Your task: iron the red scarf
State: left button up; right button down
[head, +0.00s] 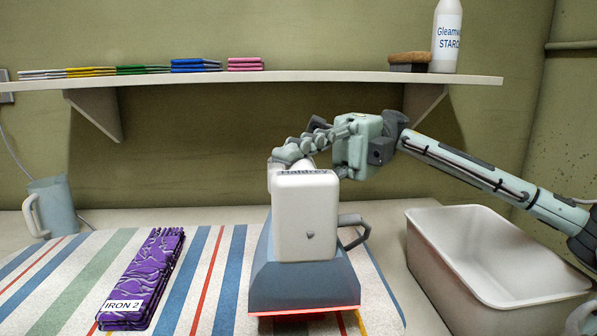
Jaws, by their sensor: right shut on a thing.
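The iron (307,220), with a white housing and a blue-grey base, stands on the striped board (208,280) at the middle, its near face toward me. My right gripper (305,150) is at the top of the iron, shut on its handle, which is mostly hidden behind the housing. A thin red strip shows along the iron's lower edge, with a bit of red below it; I cannot tell whether this is the red scarf, a glow or a board stripe. No whole red scarf is visible. My left gripper is not in view.
A purple patterned folded stack (145,275) labelled "IRON 2" lies left of the iron. A blue-grey mug (58,208) stands behind it. An empty whitish bin (430,212) is at right. The shelf (320,77) above holds folded cloths, a brush (409,60) and a starch bottle (446,38).

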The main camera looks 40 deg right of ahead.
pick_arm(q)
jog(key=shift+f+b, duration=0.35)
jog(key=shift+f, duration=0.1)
pick_arm(e)
jog(key=shift+s+a, duration=0.2)
jog(key=shift+s, duration=0.15)
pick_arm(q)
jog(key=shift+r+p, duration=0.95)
pick_arm(e)
jog(key=shift+w+d+r, duration=0.1)
jog(key=shift+w+d, duration=0.3)
jog(key=shift+w, duration=0.3)
dwell(0.3)
notch_tip(320, 180, up, 3)
jog(key=shift+f+p, duration=0.1)
jog(key=shift+p, duration=0.95)
jog(key=shift+r, duration=0.95)
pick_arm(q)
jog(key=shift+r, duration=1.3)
pick_arm(e)
jog(key=shift+r, duration=2.25)
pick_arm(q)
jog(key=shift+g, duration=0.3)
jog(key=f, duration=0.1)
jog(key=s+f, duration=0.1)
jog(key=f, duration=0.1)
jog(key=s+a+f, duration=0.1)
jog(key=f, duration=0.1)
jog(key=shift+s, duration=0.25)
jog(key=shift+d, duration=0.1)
